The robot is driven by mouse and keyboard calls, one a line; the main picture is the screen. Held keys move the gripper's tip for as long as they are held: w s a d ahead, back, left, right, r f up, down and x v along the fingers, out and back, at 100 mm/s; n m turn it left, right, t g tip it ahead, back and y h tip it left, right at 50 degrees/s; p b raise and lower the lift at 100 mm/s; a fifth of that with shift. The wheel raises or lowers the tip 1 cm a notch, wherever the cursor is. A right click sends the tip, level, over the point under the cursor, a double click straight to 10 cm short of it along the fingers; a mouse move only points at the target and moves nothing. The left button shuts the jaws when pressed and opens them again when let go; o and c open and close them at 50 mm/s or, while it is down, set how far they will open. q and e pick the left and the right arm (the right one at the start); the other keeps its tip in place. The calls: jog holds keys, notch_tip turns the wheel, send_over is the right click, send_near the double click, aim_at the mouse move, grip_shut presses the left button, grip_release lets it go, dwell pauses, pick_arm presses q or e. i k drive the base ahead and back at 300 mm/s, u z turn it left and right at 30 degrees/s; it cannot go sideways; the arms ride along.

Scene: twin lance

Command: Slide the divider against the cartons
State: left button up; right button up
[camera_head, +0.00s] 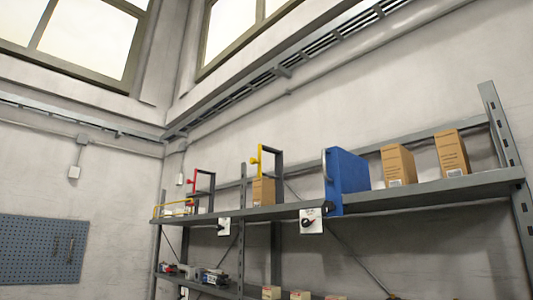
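A blue divider (347,171) stands upright on the upper shelf (420,190), with a grey handle (326,165) on its left side. Two tan cartons stand to its right, a nearer one (452,152) and another (398,164) closer to the divider. The divider is apart from the first carton by a small gap. A third tan carton (263,191) stands left of the divider, beside a dark frame with a yellow knob (258,160). Neither of my grippers is in view.
A frame with a red part (191,182) and a yellow rail (174,205) are at the shelf's left end. A lower shelf (225,289) holds small boxes and tools. A grey upright (508,160) bounds the right.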

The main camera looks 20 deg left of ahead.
aim_at(344, 172)
jog(key=z, duration=0.8)
jog(key=k, duration=0.25)
jog(key=u, duration=1.9)
jog(key=i, duration=0.85)
jog(key=z, duration=0.4)
